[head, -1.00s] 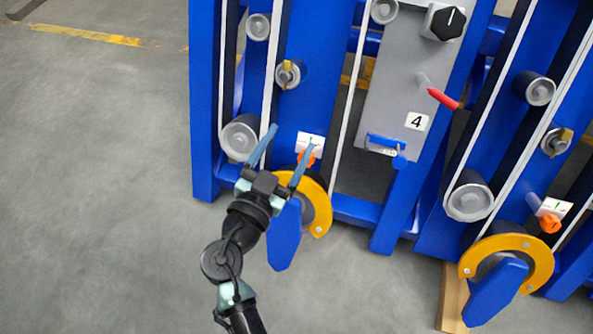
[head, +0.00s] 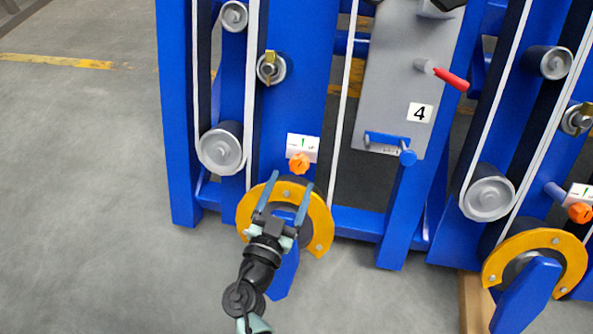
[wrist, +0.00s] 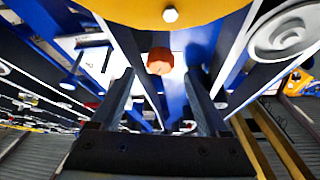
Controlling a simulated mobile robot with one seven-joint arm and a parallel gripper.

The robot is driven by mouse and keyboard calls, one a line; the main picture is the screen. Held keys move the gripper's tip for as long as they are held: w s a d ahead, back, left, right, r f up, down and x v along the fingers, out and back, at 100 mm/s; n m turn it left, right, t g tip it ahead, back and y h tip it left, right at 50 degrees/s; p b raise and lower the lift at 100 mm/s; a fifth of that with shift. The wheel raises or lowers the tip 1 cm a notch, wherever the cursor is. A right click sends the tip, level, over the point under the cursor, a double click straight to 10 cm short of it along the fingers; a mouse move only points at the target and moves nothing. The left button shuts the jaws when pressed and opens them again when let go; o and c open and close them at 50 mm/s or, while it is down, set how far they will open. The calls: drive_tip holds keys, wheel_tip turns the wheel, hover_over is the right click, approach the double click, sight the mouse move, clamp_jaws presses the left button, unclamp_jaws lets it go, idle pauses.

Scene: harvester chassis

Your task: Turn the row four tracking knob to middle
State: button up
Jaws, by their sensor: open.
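An orange knob (head: 299,163) sits under a white label with a green mark (head: 303,146) on the blue frame, left of the grey panel marked 4 (head: 385,95). It also shows in the wrist view (wrist: 160,61), between and beyond the fingertips. My gripper (head: 290,181) is open and empty, just below the knob in the head view, in front of the yellow curved guard (head: 246,212). I cannot tell the exact gap to the knob. A second orange knob (head: 580,212) with a similar label is at the far right.
The yellow guard also fills the top of the wrist view (wrist: 170,8), close to my gripper. The grey panel carries a red lever (head: 452,79) and a blue handle (head: 388,141). A grey roller (head: 221,150) is left of the knob. Open floor lies at left.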

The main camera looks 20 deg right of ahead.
sight(298, 169)
drive_tip(key=x, duration=0.5)
drive_tip(key=shift+b, duration=0.35)
clamp_jaws()
drive_tip(key=shift+f+b, duration=0.2)
drive_tip(key=shift+b, duration=0.2)
drive_tip(key=n+t+y+b, duration=0.1)
drive_tip(key=n+b, duration=0.1)
drive_tip(key=shift+s+f+n, duration=0.1)
drive_tip(key=shift+n, duration=0.2)
drive_tip(key=shift+d+r+n+t+y+b, duration=0.1)
drive_tip(key=shift+n+t+y, duration=0.15)
drive_tip(key=shift+n+y, duration=0.35)
drive_tip(key=shift+a+r+n+t+y+b, duration=0.1)
drive_tip(key=shift+n+t+y, duration=0.2)
drive_tip(key=shift+n, duration=0.65)
drive_tip(key=shift+d+r+n+t+y+b, duration=0.15)
drive_tip(key=shift+n+y, duration=0.35)
drive_tip(key=shift+n, duration=0.25)
drive_tip(key=shift+f, duration=0.1)
